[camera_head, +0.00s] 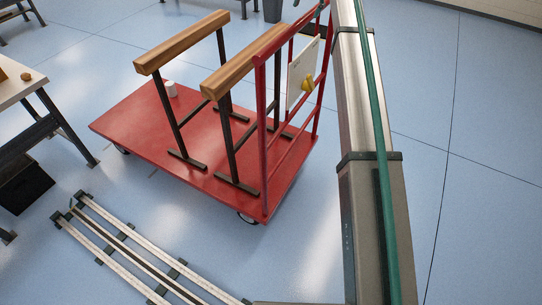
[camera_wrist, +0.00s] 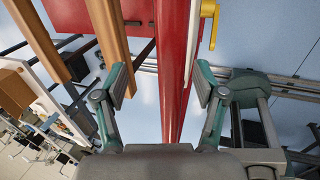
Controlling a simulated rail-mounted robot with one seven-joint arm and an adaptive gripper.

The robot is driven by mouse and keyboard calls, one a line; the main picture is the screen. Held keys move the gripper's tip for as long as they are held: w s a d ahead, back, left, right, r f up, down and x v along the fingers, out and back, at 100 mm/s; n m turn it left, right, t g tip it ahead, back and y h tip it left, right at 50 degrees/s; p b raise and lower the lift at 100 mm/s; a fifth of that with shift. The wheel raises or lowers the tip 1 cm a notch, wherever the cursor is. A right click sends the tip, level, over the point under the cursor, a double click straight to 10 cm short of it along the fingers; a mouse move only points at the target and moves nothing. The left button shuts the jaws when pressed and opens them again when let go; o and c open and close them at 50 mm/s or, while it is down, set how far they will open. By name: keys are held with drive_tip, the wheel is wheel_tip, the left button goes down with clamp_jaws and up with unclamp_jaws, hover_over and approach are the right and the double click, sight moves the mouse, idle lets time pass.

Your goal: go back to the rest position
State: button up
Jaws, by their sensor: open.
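My gripper (camera_wrist: 160,82) shows in the wrist view with its two fingers spread wide apart and nothing held between them. A red upright of the cart frame shows in the gap between the fingers, beyond them; I cannot tell how far away it is. My gripper is not visible in the head view. The red cart (camera_head: 140,117) stands on the blue floor in the middle of the head view. Its red rail frame (camera_head: 262,140) rises at the right end, close to the grey arm link that I take as mine.
A white panel (camera_head: 303,72) with a yellow piece (camera_head: 308,84) hangs on the frame. A table (camera_head: 14,88) is at left, floor rails (camera_head: 128,246) at lower left. Floor at right is clear.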

drive_tip(key=shift+p+v, duration=0.8)
drive_tip(key=shift+v, duration=2)
drive_tip(key=shift+d+f, duration=0.1)
drive_tip(key=shift+d, duration=0.05)
